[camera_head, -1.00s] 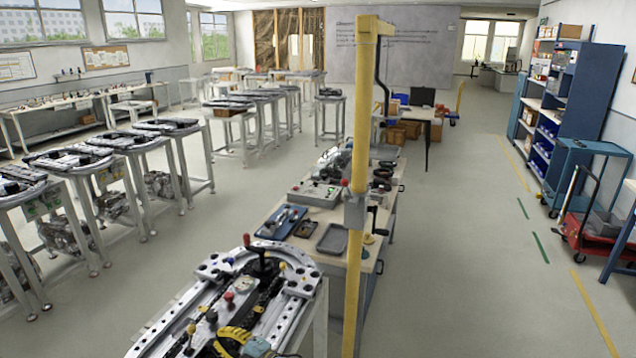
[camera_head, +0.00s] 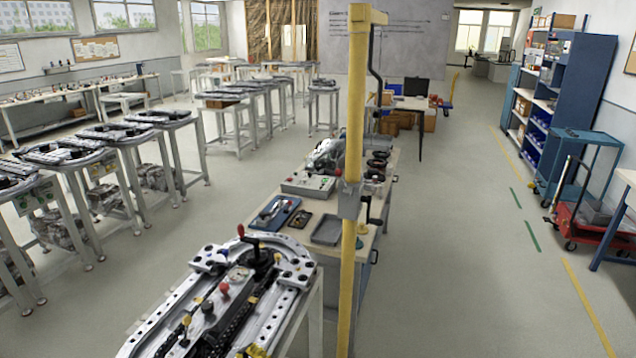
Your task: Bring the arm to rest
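I see no gripper and no clear part of my arm in the head view, so I cannot tell how the arm is posed. The end of a ring track (camera_head: 300,291) fills the bottom middle, with red, yellow and black knobs on its carriages. A small yellow piece (camera_head: 256,351) shows at the bottom edge over the track. It is cut off by the frame, and I cannot tell what it belongs to.
A yellow post (camera_head: 349,262) stands beside a workbench (camera_head: 364,243) bearing trays and a control box (camera_head: 308,186). More track tables (camera_head: 123,137) stand at the left. A blue shelf (camera_head: 582,88) and red cart (camera_head: 590,232) are at the right. The right aisle floor is clear.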

